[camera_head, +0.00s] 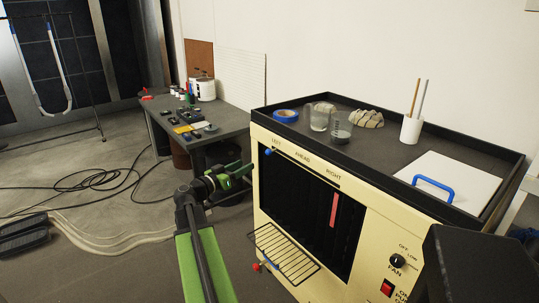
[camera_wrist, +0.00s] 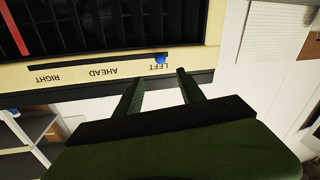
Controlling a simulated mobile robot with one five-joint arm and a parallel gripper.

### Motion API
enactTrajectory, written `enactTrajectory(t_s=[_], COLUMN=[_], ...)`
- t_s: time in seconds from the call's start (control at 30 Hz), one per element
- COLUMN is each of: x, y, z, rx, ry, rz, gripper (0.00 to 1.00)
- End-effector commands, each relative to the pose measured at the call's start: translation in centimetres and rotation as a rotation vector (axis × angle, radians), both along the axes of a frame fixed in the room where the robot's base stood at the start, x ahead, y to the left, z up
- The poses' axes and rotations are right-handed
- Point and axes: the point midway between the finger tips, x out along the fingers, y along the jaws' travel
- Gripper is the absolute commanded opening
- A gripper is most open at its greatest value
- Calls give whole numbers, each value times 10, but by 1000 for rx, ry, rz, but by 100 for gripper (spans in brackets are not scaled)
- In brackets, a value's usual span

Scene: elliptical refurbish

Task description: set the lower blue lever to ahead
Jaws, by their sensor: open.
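A small blue lever knob (camera_head: 269,152) sits at the LEFT end of a slot on the cream heater's front. The labels LEFT, AHEAD and RIGHT run along the slot above the dark grille. The knob also shows in the wrist view (camera_wrist: 160,58), where the labels are upside down. My gripper (camera_wrist: 157,77) is open and empty. Its two fingers point at the LEFT label, with the knob just beyond the fingertips, apparently apart from them. In the head view my green gripper (camera_head: 240,172) is left of the knob. Another blue piece (camera_head: 271,265) shows low, by the wire rack.
The heater's top tray (camera_head: 395,165) holds blue tape (camera_head: 286,116), glasses, a white cup with sticks and a white lid with a blue handle (camera_head: 433,187). A red strip (camera_head: 333,210) hangs in the grille. A cluttered table (camera_head: 215,130) stands behind; cables cross the floor.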

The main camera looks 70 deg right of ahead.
Motion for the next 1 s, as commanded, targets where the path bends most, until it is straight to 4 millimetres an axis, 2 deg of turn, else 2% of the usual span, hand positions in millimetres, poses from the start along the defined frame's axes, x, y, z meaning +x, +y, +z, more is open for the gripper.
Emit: enactTrajectory(t_s=[0.03, 0.3, 0.5, 0.7, 1.0], x=[-4, -29, -45, -53, -55], y=[-13, -78, -118, -137, -138], z=[0, 0, -1, -1, -1], rx=[0, 1, 2, 2, 2], ry=[0, 0, 0, 0, 0], rz=[-4, -4, -3, -2, -2], gripper=[46, 46, 46, 46, 46])
